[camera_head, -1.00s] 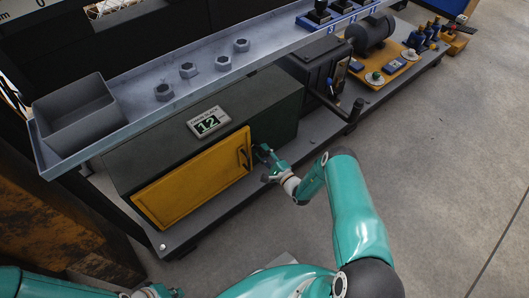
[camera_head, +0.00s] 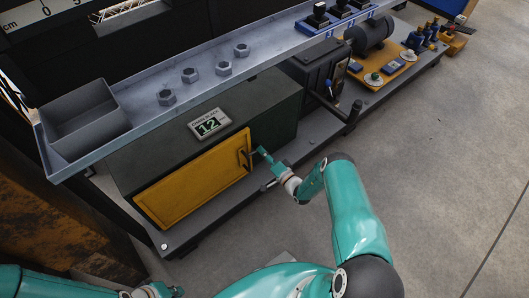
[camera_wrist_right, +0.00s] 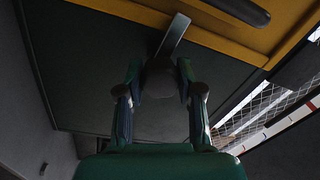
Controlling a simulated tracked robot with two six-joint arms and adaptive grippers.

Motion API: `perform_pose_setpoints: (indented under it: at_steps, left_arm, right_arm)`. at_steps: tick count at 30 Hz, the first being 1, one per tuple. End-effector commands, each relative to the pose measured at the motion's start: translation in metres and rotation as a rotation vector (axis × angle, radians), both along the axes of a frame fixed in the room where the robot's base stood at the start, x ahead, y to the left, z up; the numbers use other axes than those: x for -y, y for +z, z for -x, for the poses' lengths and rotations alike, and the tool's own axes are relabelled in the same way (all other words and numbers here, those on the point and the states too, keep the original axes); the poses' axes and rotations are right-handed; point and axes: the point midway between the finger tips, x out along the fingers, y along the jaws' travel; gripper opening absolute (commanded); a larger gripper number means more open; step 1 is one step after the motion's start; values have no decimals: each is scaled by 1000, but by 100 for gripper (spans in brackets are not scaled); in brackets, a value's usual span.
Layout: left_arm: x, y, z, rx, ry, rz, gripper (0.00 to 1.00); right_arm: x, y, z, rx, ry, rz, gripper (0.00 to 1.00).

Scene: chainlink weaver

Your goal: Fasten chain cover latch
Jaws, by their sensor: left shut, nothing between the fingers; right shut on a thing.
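The yellow chain cover (camera_head: 190,183) lies flush on the front of a dark green housing (camera_head: 262,105), as far as I can see. A dark handle (camera_head: 244,160) sits near its right edge; it also shows in the right wrist view (camera_wrist_right: 243,10). A grey latch lever (camera_wrist_right: 172,38) reaches from the cover's edge to my right gripper. My right gripper (camera_head: 261,152) is shut on this lever; its fingers flank the lever's end in the right wrist view (camera_wrist_right: 160,82). My left gripper (camera_head: 157,291) is shut and empty at the bottom edge, partly cut off.
Open floor (camera_head: 440,180) lies at right.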

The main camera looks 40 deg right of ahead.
Motion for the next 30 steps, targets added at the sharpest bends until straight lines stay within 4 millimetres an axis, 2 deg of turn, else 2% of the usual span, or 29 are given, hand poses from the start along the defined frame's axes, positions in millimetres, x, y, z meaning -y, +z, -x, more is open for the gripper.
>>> perform_pose_setpoints:
  at_steps: [1, 9, 22, 23, 27, 30]
  left_arm:
    - [0, 1, 0, 0, 0, 0, 0]
    - [0, 2, 0, 0, 0, 0, 0]
    - [0, 2, 0, 0, 0, 0, 0]
    - [0, 2, 0, 0, 0, 0, 0]
    - [0, 2, 0, 0, 0, 0, 0]
    - [0, 3, 0, 0, 0, 0, 0]
  right_arm:
    - [-5, -4, 2, -10, 8, 15, 1]
    - [-6, -5, 2, -6, 10, 87, 1]
    - [-7, -6, 2, -6, 11, 94, 1]
    - [-7, -6, 2, -6, 11, 94, 41]
    - [-5, -4, 2, -2, 7, 96, 62]
    - [-3, -3, 1, 0, 5, 97, 62]
